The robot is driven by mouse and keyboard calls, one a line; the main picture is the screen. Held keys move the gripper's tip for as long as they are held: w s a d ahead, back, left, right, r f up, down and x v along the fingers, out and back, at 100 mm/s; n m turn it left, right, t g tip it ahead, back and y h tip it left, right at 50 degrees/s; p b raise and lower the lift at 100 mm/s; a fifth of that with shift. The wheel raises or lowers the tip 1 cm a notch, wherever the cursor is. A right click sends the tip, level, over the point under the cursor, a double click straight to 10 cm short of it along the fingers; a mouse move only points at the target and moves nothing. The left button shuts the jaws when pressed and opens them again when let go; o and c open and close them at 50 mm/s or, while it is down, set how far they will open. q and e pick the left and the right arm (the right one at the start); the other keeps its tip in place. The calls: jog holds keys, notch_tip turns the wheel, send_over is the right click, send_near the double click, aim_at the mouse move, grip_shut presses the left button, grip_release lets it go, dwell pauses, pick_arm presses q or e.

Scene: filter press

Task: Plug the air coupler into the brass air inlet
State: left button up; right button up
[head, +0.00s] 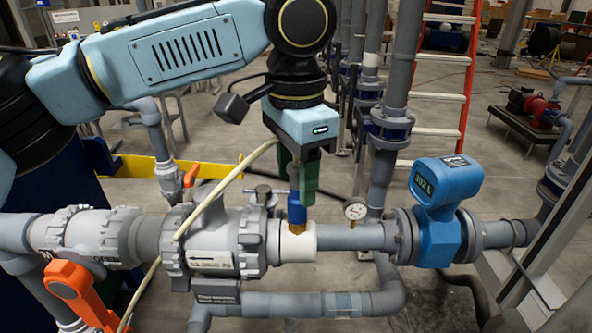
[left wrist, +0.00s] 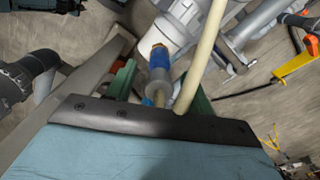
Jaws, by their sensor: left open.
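The air coupler (head: 296,212) has a blue sleeve and stands upright, its lower end meeting the brass air inlet (head: 295,229) on top of the white pipe fitting (head: 298,246). In the left wrist view the coupler's blue sleeve (left wrist: 161,60) lines up with the brass inlet (left wrist: 158,47) and shows no clear gap. How deeply it is seated cannot be told. My left gripper (head: 296,184) is open above the fitting, with its green fingers on either side of the coupler. In the left wrist view gaps show between coupler and fingers. My right gripper is not in view.
A cream hose (head: 215,211) runs from beside my gripper down left across the grey valve (head: 222,240). A pressure gauge (head: 355,209) and a blue flow meter (head: 440,205) stand to the right. An orange handle (head: 75,290) is at lower left. Vertical grey pipes (head: 390,110) rise behind.

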pick_arm(q)
notch_tip(320, 180, up, 13)
jog(key=shift+r, duration=0.2)
dwell(0.4)
jog(key=shift+f, duration=0.1)
